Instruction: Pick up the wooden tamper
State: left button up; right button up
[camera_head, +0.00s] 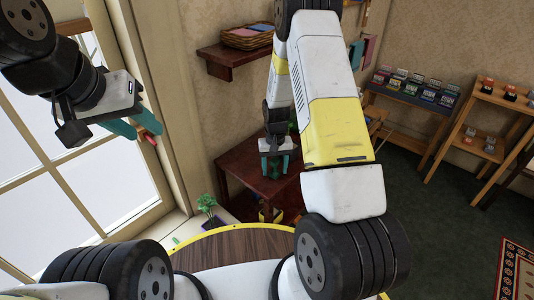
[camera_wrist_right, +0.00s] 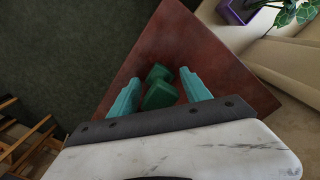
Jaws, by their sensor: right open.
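A small dark green object with two thick ends (camera_wrist_right: 159,89) lies on the red-brown wooden table (camera_wrist_right: 185,45); it is the only tamper-like thing I see, though its wood does not show. In the right wrist view, my right gripper (camera_wrist_right: 160,92) is open, with its teal fingers on either side of the green object and apart from it. In the head view, the right gripper (camera_head: 276,165) hangs over the table, with part of the green object showing between its fingers.
A potted plant (camera_head: 208,206) stands near the table's left side by the window. A wall shelf with a basket (camera_head: 247,37) is above the table. Display racks (camera_head: 418,92) stand at the right wall. Dark green carpet (camera_head: 435,215) is free at the right.

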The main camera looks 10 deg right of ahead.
jog(key=shift+f, duration=0.25)
grip_shut()
jog(key=shift+r, duration=0.15)
